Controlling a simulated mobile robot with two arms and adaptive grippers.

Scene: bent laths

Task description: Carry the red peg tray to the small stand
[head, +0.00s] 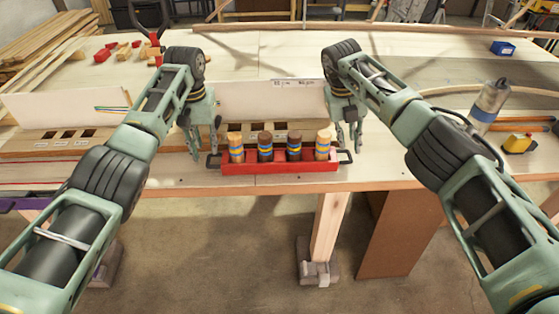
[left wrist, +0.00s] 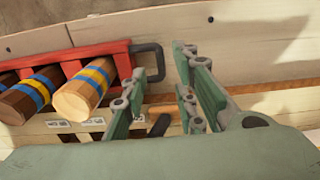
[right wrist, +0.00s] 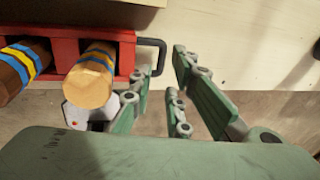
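The red peg tray (head: 280,167) sits at the front edge of the workbench. It holds several wooden pegs with blue and yellow bands, and has a dark handle at each end. My left gripper (head: 205,152) is open above the tray's left end; in the left wrist view that handle (left wrist: 160,62) shows just past the spread fingers. My right gripper (head: 349,146) is open at the right end; in the right wrist view the handle (right wrist: 161,56) lies near the fingertips. Neither gripper is closed on a handle. I cannot make out the small stand for certain.
A low wooden rack with dark slots (head: 65,136) lies left of the tray. A yellow tape measure (head: 518,143) and a grey bottle (head: 489,104) stand at the right. Red blocks (head: 102,56) lie at the back left. The middle bench behind is mostly clear.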

